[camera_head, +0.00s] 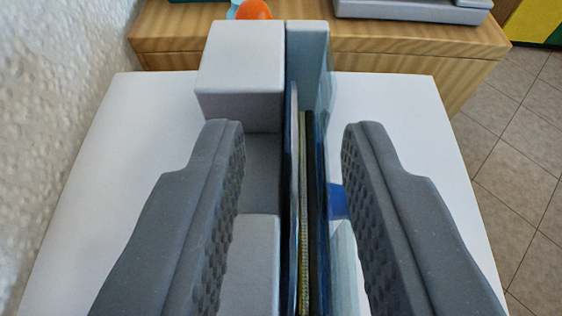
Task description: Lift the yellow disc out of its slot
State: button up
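A thin yellow edge, which looks like the yellow disc (304,240), stands upright in a narrow slot of the disc shelf (242,62). Dark plates press close on both sides of it. My gripper (293,135) is open above the shelf, with one finger to the left of the slot and the other to the right. The fingers are apart from the disc and nothing is held between them. The disc's faces and lower part are hidden inside the slot.
The shelf stands on a white table (390,95). A wooden cabinet (400,52) with an orange ball-like object (254,9) and a grey device (412,9) is behind it. A rough pale wall (60,90) is close on the left. Tiled floor (520,140) is on the right.

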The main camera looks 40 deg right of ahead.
jog(key=shift+x, duration=0.95)
jog(key=shift+r, duration=0.15)
grip_shut()
